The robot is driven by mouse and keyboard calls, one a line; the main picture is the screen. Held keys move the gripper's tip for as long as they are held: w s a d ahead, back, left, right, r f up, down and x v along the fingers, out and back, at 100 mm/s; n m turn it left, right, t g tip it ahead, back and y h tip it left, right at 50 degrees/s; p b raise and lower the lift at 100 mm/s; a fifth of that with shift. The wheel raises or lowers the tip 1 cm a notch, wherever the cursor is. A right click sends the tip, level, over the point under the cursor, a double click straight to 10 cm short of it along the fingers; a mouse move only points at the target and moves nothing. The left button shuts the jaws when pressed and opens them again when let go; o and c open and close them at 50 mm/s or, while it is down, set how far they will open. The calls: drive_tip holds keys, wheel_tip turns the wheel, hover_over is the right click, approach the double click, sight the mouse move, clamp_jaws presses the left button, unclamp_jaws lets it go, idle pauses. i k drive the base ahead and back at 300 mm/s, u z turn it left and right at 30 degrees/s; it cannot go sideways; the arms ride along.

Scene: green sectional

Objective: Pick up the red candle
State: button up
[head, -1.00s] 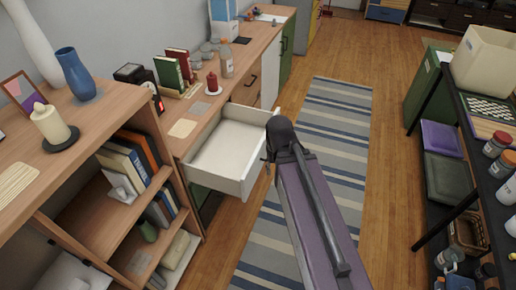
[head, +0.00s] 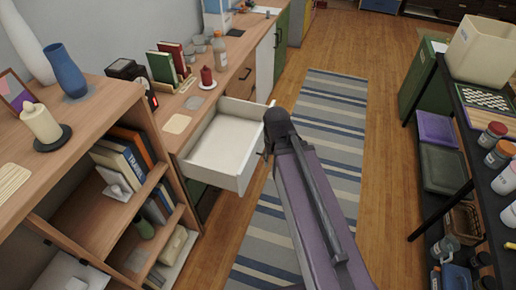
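The red candle (head: 207,76) stands upright on a small white saucer (head: 208,85) on the wooden counter, left of centre. My arm reaches up from the bottom right, and my gripper (head: 265,152) is at its far end, over the striped rug and beside the open drawer. The gripper is to the right of the candle and nearer to me, well apart from it. The arm's end hides most of the gripper, so its fingers do not show clearly.
An open white drawer (head: 228,140) juts out below the candle. Books (head: 166,66), a bottle (head: 219,50) and a flat coaster (head: 177,124) are near the candle. A shelf unit (head: 108,100) stands left, a black rack (head: 440,205) right. The striped rug (head: 315,130) between is clear.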

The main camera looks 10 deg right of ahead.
sight(207, 80)
drive_tip(key=z, duration=0.6)
drive_tip(key=i, duration=1.5)
drive_tip(key=u, duration=0.35)
